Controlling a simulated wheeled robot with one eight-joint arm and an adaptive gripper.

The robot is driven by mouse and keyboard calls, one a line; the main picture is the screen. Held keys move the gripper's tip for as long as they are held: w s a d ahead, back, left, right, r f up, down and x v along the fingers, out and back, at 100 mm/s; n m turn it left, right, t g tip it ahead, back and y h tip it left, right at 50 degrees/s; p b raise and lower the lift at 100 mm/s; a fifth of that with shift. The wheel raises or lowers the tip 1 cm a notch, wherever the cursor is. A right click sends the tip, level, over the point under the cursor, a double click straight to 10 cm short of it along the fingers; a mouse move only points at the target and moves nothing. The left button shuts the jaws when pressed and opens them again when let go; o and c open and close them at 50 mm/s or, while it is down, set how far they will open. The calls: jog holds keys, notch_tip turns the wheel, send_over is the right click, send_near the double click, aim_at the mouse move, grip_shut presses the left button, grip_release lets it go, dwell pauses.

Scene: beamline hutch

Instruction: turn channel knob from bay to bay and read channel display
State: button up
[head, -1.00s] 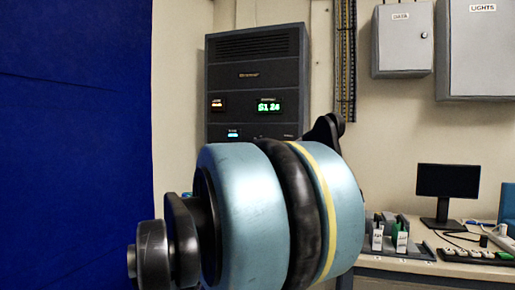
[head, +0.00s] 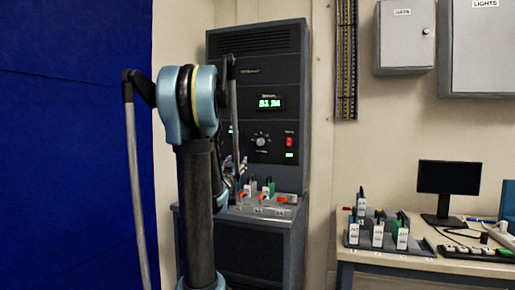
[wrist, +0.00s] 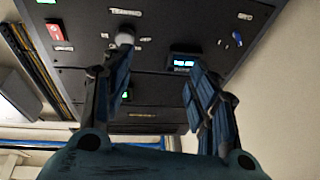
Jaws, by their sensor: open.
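The channel knob (head: 261,141) is a small pale round dial with marks around it on the dark rack front. The green-lit channel display (head: 265,103) sits above it and seems to read "S1 24", a little blurred. My gripper (head: 238,168) is partly behind my arm, low and left of the knob. In the wrist view the rack appears upside down. There my gripper (wrist: 158,60) is open, with nothing between its fingers. The knob (wrist: 124,38) shows by the left fingertip, not between the fingers; contact cannot be told. The display (wrist: 125,95) is partly covered by that finger.
A red switch (head: 290,141) with a green light below it is right of the knob. A ledge (head: 275,212) with several coloured items juts below the panel. A bench (head: 395,262) with card holders and a monitor (head: 448,177) stands right. A blue curtain (head: 70,150) fills the left.

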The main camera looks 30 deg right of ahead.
aim_at(259, 143)
jog(key=w+d+r+h, duration=0.1)
jog(key=w+d+r, duration=0.1)
jog(key=d, duration=0.3)
jog(key=w+d+r+m+g+h, duration=0.1)
jog(key=w+d+r, duration=0.2)
jog(key=d, duration=0.3)
jog(key=w+d+r+m+g+h, duration=0.1)
jog(key=w+d+r, duration=0.1)
jog(key=d, duration=0.4)
jog(key=shift+w+r, duration=0.25)
jog(key=shift+w, duration=0.25)
jog(key=c, duration=1.1)
